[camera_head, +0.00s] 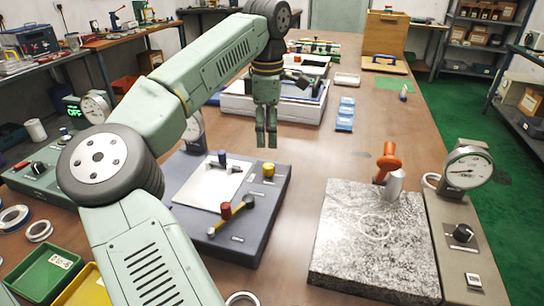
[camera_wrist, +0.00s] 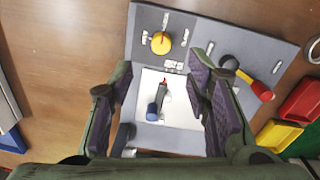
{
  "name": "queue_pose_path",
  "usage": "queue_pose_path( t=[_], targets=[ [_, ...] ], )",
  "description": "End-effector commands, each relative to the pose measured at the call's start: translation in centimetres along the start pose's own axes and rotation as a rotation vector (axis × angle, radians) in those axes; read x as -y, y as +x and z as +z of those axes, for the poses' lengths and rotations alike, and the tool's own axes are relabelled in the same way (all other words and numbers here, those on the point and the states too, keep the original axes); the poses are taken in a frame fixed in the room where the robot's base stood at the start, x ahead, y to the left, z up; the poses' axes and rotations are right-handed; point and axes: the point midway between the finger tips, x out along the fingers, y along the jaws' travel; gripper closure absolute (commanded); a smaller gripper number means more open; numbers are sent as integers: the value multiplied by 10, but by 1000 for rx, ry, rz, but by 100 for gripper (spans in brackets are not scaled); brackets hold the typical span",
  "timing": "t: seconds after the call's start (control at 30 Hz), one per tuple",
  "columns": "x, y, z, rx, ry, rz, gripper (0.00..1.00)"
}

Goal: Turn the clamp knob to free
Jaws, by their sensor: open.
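The clamp knob, a round yellow knob (camera_head: 268,170), stands near the back right corner of a slate-grey fixture (camera_head: 268,207). In the wrist view the knob (camera_wrist: 160,43) shows a red pointer mark, with small labels around it that are too small to read. My gripper (camera_head: 266,142) hangs fingers down above and behind the fixture, apart from the knob. In the wrist view my gripper's fingers (camera_wrist: 160,78) are spread with nothing between them. The knob lies beyond the fingertips there, unhidden.
The fixture carries a pale plate (camera_head: 205,186), a blue-topped post (camera_head: 222,158) and a lever with a red end (camera_head: 226,211). A granite block (camera_head: 370,245) and a dial gauge (camera_head: 467,168) stand to the right. Green and yellow bins (camera_head: 50,272) sit at front left. The table between is clear.

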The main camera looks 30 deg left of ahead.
Motion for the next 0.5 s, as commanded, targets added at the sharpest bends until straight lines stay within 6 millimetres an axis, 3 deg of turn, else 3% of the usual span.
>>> queue_pose_path(
  t=[0.3, 0.5],
  targets=[
    [1, 59, 0, 3, 2, -4, 56],
    [0, 87, 0, 3, -1, -2, 56]
  ],
)
